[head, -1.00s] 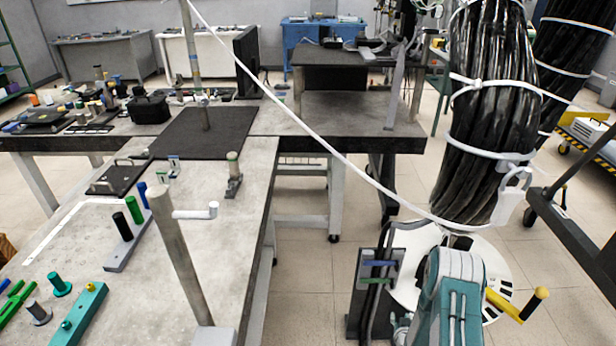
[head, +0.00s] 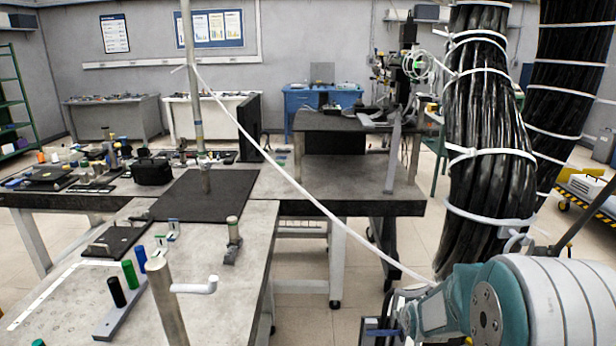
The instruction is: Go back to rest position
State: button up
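My arm shows at the lower right of the head view, with a teal joint and a large white rounded link (head: 565,305). My gripper is not in view, so its opening and whatever it may hold are hidden. A thick black cable bundle (head: 485,125) tied with white straps hangs just behind my arm. A white cord (head: 315,200) runs from a tall post (head: 190,70) on the bench down toward the foot of the bundle, where my arm hides its end.
A long grey bench (head: 215,295) fills the left, with a metal post (head: 165,300) and a bent white handle (head: 195,287) near its front. A second cable bundle (head: 570,90) hangs at right. A yellow-and-white cart (head: 590,190) stands beyond. Floor shows between bench and bundle.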

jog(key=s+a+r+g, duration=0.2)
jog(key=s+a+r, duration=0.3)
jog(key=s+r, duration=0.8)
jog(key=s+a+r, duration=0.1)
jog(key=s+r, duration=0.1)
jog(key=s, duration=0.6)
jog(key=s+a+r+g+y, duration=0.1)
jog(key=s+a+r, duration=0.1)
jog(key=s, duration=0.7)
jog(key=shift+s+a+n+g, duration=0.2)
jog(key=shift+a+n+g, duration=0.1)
